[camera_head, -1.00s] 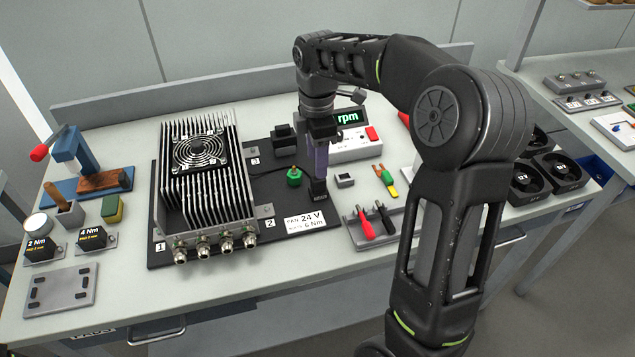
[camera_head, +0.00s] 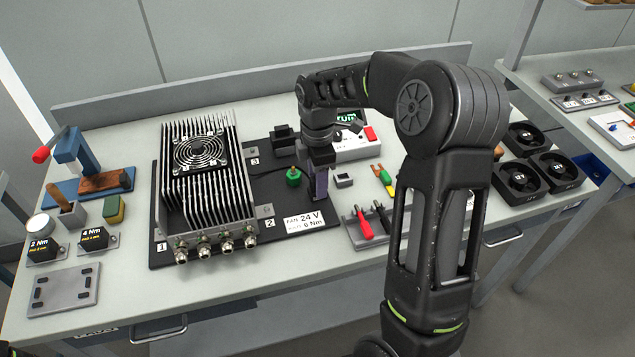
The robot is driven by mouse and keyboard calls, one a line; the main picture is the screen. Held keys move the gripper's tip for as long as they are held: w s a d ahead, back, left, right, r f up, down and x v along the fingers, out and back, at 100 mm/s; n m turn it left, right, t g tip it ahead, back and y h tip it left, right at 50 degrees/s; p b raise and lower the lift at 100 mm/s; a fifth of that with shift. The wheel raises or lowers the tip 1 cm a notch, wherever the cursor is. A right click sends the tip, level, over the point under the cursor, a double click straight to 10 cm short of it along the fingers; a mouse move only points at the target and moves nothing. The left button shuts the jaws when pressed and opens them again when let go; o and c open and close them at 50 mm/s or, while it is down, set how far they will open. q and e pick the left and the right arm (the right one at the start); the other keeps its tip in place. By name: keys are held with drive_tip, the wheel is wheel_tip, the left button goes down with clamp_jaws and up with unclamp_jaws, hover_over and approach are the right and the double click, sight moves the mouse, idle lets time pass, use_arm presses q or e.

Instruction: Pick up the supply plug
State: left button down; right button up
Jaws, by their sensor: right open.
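A green plug-like piece (camera_head: 293,177) with a dark cable stands on the black base plate, right of the finned heat sink; it appears to be the supply plug. My right gripper (camera_head: 319,194) is open, pointing down, its purplish fingers low over the plate just to the right of the green piece and apart from it. The fingers largely cover a small black block that stands on the plate there; I cannot tell whether they touch it. My left gripper is out of view.
The finned heat sink (camera_head: 207,190) with a fan and several connectors fills the plate's left part. A "24 V" label (camera_head: 304,222) lies in front of my gripper. A tool tray (camera_head: 359,240) and a meter box (camera_head: 352,149) stand to the right. The front bench strip is clear.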

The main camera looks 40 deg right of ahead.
idle(0.5)
clamp_jaws()
idle(0.3)
